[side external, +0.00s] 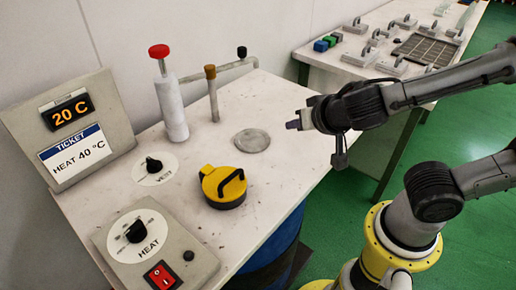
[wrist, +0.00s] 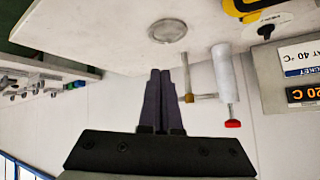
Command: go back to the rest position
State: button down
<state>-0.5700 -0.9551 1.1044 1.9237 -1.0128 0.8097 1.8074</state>
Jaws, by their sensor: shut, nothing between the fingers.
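My gripper (side external: 294,124) is shut and empty, held in the air at the right side of the white table (side external: 300,165). In the wrist view its two dark fingers (wrist: 160,75) lie together with nothing between them. The arm reaches in from the right in the side view. The gripper touches nothing that I can see.
A yellow lid with a black handle (side external: 222,186), a grey round disc (side external: 252,140), a white cylinder with a red knob (side external: 170,100) and a pipe with taps (side external: 212,95) are on the table. A HEAT panel (side external: 150,250) and display (side external: 70,130) stand left. A second table (side external: 345,62) holds several moulds.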

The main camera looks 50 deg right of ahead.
jog(key=s+d+r+m+g, duration=0.1)
jog(key=s+d+r+g, duration=0.2)
jog(key=s+d+r, duration=0.35)
jog(key=s+a+f+n+y, duration=0.1)
jog(key=s+a+n+y, duration=0.2)
jog(key=s+n, duration=0.3)
jog(key=shift+s+a+f+n+y, duration=0.3)
jog(key=shift+s+f+n+y, duration=0.1)
jog(key=shift+n, duration=0.5)
jog(key=shift+r, duration=0.1)
dwell(0.8)
